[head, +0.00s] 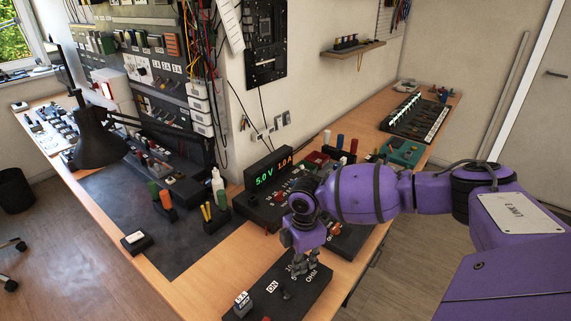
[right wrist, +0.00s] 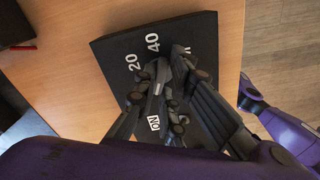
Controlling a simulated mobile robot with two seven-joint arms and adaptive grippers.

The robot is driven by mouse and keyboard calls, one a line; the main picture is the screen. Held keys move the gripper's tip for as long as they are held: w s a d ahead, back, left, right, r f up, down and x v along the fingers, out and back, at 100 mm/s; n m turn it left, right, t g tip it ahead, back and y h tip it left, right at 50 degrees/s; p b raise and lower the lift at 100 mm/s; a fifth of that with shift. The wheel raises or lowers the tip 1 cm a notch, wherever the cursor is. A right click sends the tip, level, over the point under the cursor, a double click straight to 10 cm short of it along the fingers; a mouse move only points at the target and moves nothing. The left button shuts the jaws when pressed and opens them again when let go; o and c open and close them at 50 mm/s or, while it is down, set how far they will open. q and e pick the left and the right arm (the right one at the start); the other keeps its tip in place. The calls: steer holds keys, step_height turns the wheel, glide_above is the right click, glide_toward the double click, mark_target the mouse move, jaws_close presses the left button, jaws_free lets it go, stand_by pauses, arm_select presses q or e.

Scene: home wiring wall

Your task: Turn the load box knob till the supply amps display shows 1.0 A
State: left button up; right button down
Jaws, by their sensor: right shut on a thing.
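The load box (head: 258,291) is a black box at the wooden bench's front edge, with white lettering and a small switch marked ON. Its dial numbers 20 and 40 show on the box (right wrist: 116,44) in the right wrist view. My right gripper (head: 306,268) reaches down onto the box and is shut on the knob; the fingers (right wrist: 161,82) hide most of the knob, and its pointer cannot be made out. The supply display (head: 273,172) stands behind, reading 5.0 V in green and 1.0 A in orange. My left gripper is not in view.
A bottle (head: 217,184), a pen holder (head: 216,217) and a dark mat (head: 150,225) lie left of the supply. A black desk lamp (head: 97,140) stands farther left. Bare wood (head: 215,275) is clear left of the load box.

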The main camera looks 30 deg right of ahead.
steer(key=shift+n, duration=0.5)
steer(key=shift+n, duration=1)
steer(key=c, duration=1.8)
jaws_free()
steer(key=shift+o, duration=0.2)
step_height(320, 180, up, 12)
steer(key=shift+c, duration=0.5)
